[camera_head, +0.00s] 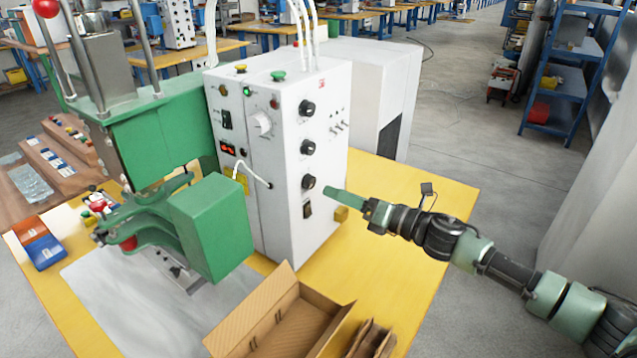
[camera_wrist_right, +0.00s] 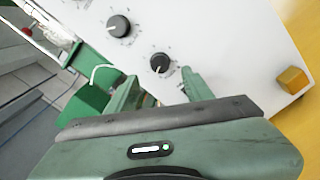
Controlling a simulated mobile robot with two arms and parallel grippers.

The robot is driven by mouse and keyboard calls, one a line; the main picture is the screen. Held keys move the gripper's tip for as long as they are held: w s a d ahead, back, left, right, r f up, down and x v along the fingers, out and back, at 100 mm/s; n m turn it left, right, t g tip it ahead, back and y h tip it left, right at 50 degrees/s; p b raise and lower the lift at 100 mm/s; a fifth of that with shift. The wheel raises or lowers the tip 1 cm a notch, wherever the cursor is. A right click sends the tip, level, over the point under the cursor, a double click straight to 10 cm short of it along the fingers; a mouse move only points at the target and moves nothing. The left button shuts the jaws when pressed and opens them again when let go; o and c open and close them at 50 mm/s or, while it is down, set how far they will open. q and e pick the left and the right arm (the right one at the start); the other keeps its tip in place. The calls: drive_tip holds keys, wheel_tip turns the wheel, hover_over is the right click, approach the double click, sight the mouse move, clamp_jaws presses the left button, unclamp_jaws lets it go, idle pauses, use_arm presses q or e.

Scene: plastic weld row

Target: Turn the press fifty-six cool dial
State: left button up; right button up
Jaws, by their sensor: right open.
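A green press (camera_head: 165,135) stands on a yellow-topped table, with a tall white control box (camera_head: 285,215) beside it. A larger white dial (camera_head: 262,122) is on the front face. I cannot read which dial is the cool one. My right gripper (camera_head: 326,190) is open and empty, close to the lowest dial. In the right wrist view that dial (camera_wrist_right: 160,63) lies just ahead, between the fingertips (camera_wrist_right: 160,82); no contact shows. My left gripper is out of view.
An open cardboard box (camera_head: 268,325) lies in front. The yellow tabletop (camera_head: 400,195) right of the control box is mostly clear.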

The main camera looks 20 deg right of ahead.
sight(313, 184)
drive_tip(key=p+x, duration=0.1)
drive_tip(key=x, duration=0.3)
drive_tip(key=shift+w+a, duration=0.5)
drive_tip(key=shift+w, duration=0.1)
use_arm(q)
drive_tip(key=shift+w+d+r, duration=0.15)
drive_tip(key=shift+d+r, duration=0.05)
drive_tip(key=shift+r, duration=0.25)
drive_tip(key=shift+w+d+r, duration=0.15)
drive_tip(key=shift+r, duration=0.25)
use_arm(e)
drive_tip(key=shift+w+a, duration=0.1)
drive_tip(key=c, duration=1)
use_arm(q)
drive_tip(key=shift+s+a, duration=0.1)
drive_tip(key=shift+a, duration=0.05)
use_arm(e)
clamp_jaws()
